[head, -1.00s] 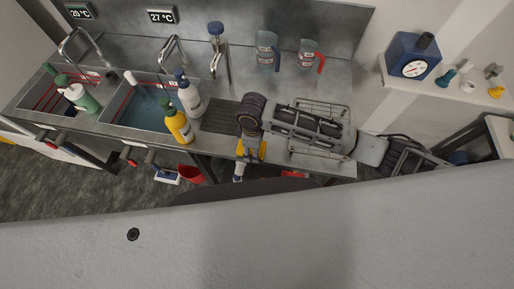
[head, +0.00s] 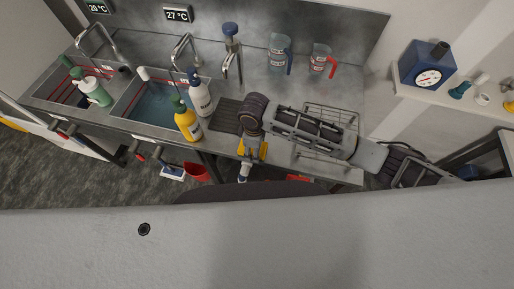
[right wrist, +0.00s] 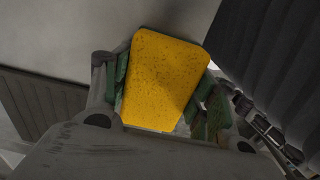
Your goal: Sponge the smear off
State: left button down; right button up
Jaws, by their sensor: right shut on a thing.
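A yellow sponge (right wrist: 168,80) fills the middle of the right wrist view, held between the green-padded fingers of my right gripper (right wrist: 165,100). In the head view my right gripper (head: 250,153) points down by the front edge of the bench, and yellow parts of the sponge (head: 263,151) show beside it. My right arm covers part of the bench and rack there. I cannot make out a smear in either view. My left gripper is not in view.
A steel bench holds two sinks, the nearer with water (head: 150,103). A dark ribbed mat (head: 227,115) and a wire rack (head: 345,118) lie near my arm. Two jugs (head: 279,55) (head: 320,60) stand behind.

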aim_at(236, 144)
jog(key=shift+w+a+f, duration=0.1)
jog(key=shift+w+a, duration=0.1)
jog(key=shift+a, duration=0.5)
jog(key=shift+w+a+f, duration=0.1)
jog(key=shift+w+a, duration=0.1)
jog(key=shift+a, duration=0.5)
jog(key=shift+a, duration=0.15)
jog(key=shift+w+a+r, duration=0.1)
jog(key=shift+w+a, duration=0.25)
jog(key=shift+a, duration=0.55)
jog(key=shift+w+a+r, duration=0.1)
jog(key=shift+w+a, duration=0.2)
jog(key=shift+a, duration=0.6)
notch_tip(236, 144, up, 22)
dwell(2.1)
